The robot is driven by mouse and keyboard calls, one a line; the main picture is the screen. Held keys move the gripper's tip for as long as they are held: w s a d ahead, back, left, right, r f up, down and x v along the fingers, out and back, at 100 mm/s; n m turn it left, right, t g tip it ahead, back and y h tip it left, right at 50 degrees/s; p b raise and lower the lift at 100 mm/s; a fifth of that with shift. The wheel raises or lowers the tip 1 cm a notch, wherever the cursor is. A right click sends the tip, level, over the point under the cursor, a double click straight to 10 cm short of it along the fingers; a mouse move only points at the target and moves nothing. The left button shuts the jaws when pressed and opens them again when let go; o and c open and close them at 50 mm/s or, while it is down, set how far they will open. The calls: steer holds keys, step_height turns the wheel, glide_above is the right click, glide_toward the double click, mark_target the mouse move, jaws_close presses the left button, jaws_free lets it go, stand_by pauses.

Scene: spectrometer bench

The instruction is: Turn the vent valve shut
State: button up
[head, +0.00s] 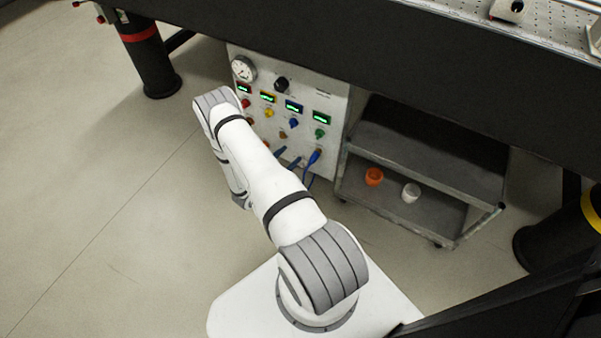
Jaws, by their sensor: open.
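A pale control panel (336,92) stands under the bench. It carries a round dial gauge (243,69) at its upper left and a black knob (282,84) right of the gauge. Below are several small green-lit displays, with a red knob (246,104), a yellow knob (269,113), a blue knob (293,123) and a green knob (320,133) under them. The labels are too small to read, so I cannot tell which control is the vent valve. My arm crosses in front of the panel's lower left. My gripper is hidden behind my arm.
A grey cart (424,147) stands right of the panel, with an orange cup (374,176) and a white cup (411,192) on its lower shelf. Blue cables (313,160) hang from the panel. The dark bench edge (400,70) overhangs it. The floor to the left is clear.

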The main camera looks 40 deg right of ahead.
mark_target(302, 163)
step_height(302, 163, down, 11)
steer(key=s+a+n+t+y+b, duration=0.1)
steer(key=s+n+t+b, duration=0.1)
steer(key=n+t, duration=0.1)
steer(key=b+x, duration=0.2)
steer(key=x, duration=0.5)
steer(key=shift+w+d+f, duration=0.1)
steer(key=shift+f, duration=0.05)
